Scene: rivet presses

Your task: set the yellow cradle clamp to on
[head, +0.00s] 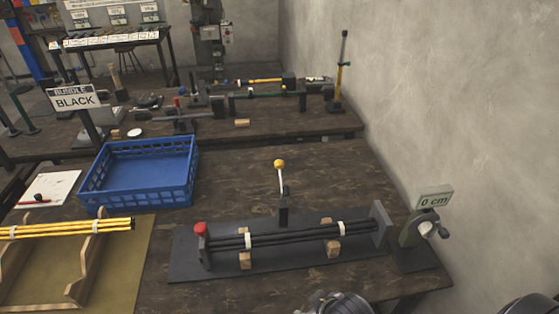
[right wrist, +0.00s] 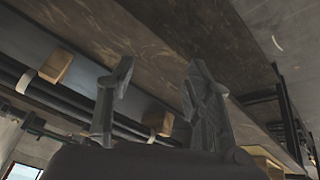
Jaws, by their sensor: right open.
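A lever with a yellow ball knob (head: 279,164) stands nearly upright on a small dark post behind a bundle of black rods (head: 290,236). The rods lie across wooden blocks on a dark base plate (head: 187,262), with white bands around them. A red cap (head: 200,230) sits at their left end and a grey end plate (head: 380,225) at their right. My right gripper (right wrist: 160,92) is open and empty in the right wrist view. There the black rods (right wrist: 65,95) and wooden blocks show beyond its fingers. The yellow knob is not visible there. My left gripper is not in view.
A blue crate (head: 150,197) stands left of the lever. Yellow rods (head: 75,228) rest on wooden cradles at far left. A "0 cm" sign (head: 435,201) stands on a device at right, near the wall. Bare table lies between crate and lever.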

